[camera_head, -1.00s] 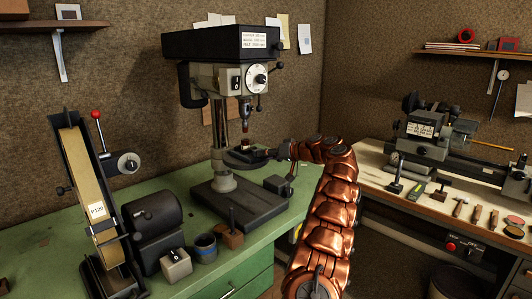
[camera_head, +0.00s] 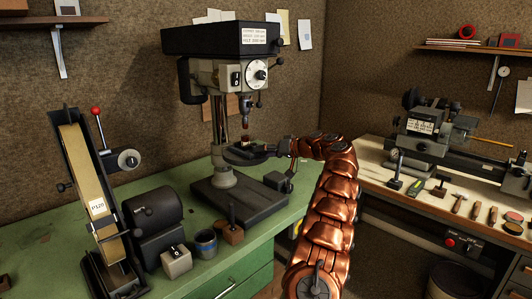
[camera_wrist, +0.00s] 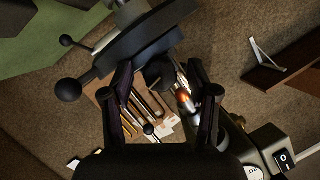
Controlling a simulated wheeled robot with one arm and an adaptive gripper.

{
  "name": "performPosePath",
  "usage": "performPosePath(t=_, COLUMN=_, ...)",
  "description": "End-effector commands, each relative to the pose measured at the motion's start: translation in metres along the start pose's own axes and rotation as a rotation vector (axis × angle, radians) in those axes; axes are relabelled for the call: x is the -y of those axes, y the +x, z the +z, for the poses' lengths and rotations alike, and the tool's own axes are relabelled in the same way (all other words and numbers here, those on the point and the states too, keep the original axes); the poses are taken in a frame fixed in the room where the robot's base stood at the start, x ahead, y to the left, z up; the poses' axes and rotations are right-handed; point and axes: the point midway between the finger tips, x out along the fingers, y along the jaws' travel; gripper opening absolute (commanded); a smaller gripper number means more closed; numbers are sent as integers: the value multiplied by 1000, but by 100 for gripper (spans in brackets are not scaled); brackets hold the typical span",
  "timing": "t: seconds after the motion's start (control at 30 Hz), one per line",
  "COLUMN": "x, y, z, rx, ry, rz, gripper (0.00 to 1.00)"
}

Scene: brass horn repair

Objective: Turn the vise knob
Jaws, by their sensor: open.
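A small dark vise (camera_head: 246,149) sits on the drill press's round table, under the chuck, with a small reddish-brown piece upright at it. My gripper (camera_head: 283,147) is at the right side of the vise in the head view, where its fingers are small and partly hard to make out. In the wrist view my gripper (camera_wrist: 160,68) is open, with two dark fingers spread apart. A dark round knob (camera_wrist: 159,74) lies between the fingertips, apart from both as far as I can tell. A shiny copper-coloured tip (camera_wrist: 185,99) shows near the right finger.
The drill press (camera_head: 222,45) stands over the vise, and its chuck (camera_head: 245,104) hangs above. A black ball handle (camera_wrist: 68,89) is left of my fingers in the wrist view. A belt sander (camera_head: 90,200) stands left on the green bench (camera_head: 45,232); a lathe (camera_head: 425,140) stands right.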

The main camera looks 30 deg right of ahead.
Motion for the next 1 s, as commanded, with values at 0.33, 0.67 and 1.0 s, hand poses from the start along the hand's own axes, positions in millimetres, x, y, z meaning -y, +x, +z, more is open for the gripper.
performPosePath(t=0.33, x=1, y=-21, z=-2, rx=-4, ry=-2, rz=1, gripper=60)
performPosePath(t=0.67, x=1, y=-84, z=-2, rx=-5, ry=-2, rz=1, gripper=60)
performPosePath(t=1.0, x=0, y=-118, z=0, rx=0, ry=0, rz=0, gripper=60)
